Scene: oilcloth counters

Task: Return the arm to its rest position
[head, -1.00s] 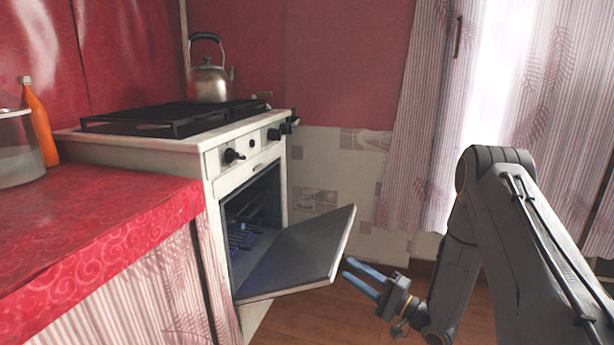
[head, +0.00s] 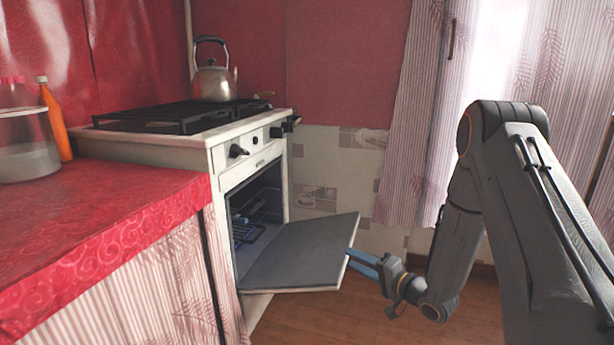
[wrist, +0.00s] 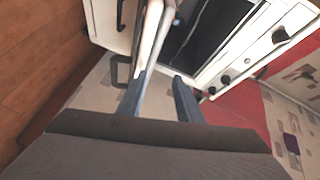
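My gripper (head: 357,262) is low at the right of the stove, its blue-grey fingers pointing left at the outer edge of the oven door. In the wrist view the two fingers (wrist: 160,97) stand apart, with the pale edge of the door (wrist: 152,40) running toward the gap between them. I cannot tell whether they touch it. The oven door (head: 298,255) hangs folded down, nearly level. My arm is bent, its upper part raised at the right and its forearm reaching down.
The white stove (head: 219,165) carries a kettle (head: 214,82). A red-covered counter (head: 110,205) at left holds a glass jar (head: 25,150) and an orange bottle (head: 56,125). Curtains (head: 410,130) hang behind the arm. Wooden floor (head: 320,318) is clear below the door.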

